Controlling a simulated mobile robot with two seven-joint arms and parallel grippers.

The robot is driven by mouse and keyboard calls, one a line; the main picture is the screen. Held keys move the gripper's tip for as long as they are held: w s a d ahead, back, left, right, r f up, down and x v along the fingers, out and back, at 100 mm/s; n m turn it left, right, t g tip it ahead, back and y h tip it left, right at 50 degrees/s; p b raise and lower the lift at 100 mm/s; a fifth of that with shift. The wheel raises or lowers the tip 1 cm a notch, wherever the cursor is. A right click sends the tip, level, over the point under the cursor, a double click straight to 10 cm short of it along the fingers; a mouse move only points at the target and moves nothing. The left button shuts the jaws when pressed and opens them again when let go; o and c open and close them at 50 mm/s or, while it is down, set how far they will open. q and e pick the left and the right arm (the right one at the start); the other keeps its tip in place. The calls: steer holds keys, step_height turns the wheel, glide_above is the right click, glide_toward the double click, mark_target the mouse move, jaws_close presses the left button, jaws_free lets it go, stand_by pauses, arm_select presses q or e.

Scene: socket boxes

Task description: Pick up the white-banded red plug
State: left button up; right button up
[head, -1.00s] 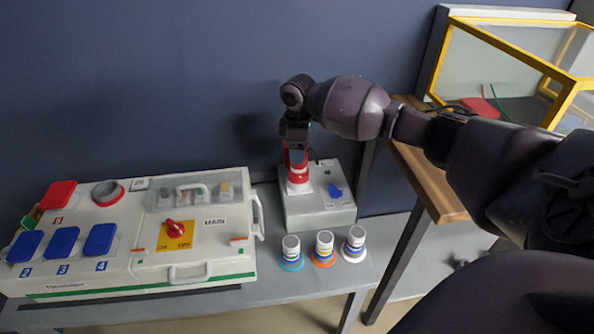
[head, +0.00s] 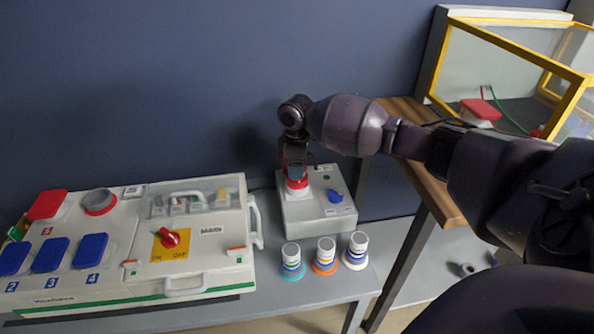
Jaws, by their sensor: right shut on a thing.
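The white-banded red plug (head: 297,184) stands upright on the top of the small grey socket box (head: 318,206), at its left side. My right gripper (head: 295,168) points down over the plug and is shut on it. The gripper hides the plug's upper part; its red lower part and white band show below the fingers. The plug's base meets the box top. My left gripper is not in view.
The small box carries a blue switch (head: 335,196). Three white-topped plugs with coloured bases, one of them orange (head: 325,256), stand in front. A large MAIN socket panel (head: 212,260) lies left. A wooden shelf (head: 438,198) and yellow-framed case (head: 436,67) are right.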

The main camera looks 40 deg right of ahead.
steer(key=shift+r, duration=0.1)
steer(key=shift+r, duration=0.3)
arm_select(q)
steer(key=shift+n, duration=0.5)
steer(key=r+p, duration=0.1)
steer(key=p, duration=0.1)
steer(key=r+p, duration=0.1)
steer(key=p, duration=0.1)
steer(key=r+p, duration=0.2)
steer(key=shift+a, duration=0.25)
arm_select(e)
step_height(320, 180, up, 19)
